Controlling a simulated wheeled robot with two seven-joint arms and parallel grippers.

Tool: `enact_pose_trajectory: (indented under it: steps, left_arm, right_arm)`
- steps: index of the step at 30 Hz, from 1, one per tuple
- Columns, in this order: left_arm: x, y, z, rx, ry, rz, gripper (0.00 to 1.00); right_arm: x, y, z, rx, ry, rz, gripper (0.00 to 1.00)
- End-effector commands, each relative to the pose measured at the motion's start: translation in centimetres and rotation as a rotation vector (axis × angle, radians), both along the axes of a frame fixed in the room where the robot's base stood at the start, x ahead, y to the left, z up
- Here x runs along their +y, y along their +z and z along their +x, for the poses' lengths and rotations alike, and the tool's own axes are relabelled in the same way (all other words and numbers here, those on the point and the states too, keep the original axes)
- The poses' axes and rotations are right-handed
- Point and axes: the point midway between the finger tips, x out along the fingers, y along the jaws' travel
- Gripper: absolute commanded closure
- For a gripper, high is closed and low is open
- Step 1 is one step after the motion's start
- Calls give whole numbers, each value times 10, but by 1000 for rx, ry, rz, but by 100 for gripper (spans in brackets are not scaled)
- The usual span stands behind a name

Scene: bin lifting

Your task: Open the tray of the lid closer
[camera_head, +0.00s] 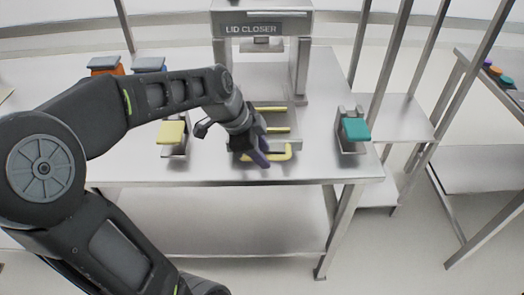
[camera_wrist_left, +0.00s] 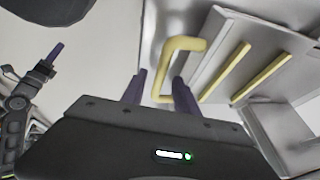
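The lid closer (camera_head: 255,29) stands at the back of the steel table, with its name on the top beam. Its tray (camera_head: 281,112) has yellow bars and a yellow U-shaped handle (camera_head: 287,153) at the front. In the left wrist view the handle (camera_wrist_left: 184,44) is close ahead, beside the tray (camera_wrist_left: 222,58). My left gripper (camera_head: 260,152) is at the handle's left end. In the left wrist view its purple fingers (camera_wrist_left: 158,88) are apart, with part of the handle showing between them. Another gripper with a purple finger, apparently my right (camera_wrist_left: 50,62), shows at that view's left edge.
A yellow-lidded holder (camera_head: 171,133) stands left of the tray and a teal-lidded one (camera_head: 354,130) right of it. Orange (camera_head: 106,66) and blue-grey (camera_head: 149,64) bins are at the back left. The table's front edge (camera_head: 300,182) is just below the handle.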

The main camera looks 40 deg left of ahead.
Motion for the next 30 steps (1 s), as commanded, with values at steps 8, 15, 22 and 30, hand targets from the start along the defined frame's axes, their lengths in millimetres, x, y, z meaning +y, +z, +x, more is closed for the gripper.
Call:
enact_pose_trajectory:
  steps: [8,15,22,30]
  left_arm:
    - [4,18,-6,-3,0,1,64]
    - [12,54,-21,-4,1,0,64]
    - [15,70,-29,0,1,0,64]
    - [15,71,-30,0,0,0,64]
  right_arm:
    - [0,0,0,0,0,0,64]
    - [0,0,0,0,0,0,64]
    - [0,1,0,0,0,0,64]
    - [0,1,0,0,0,0,64]
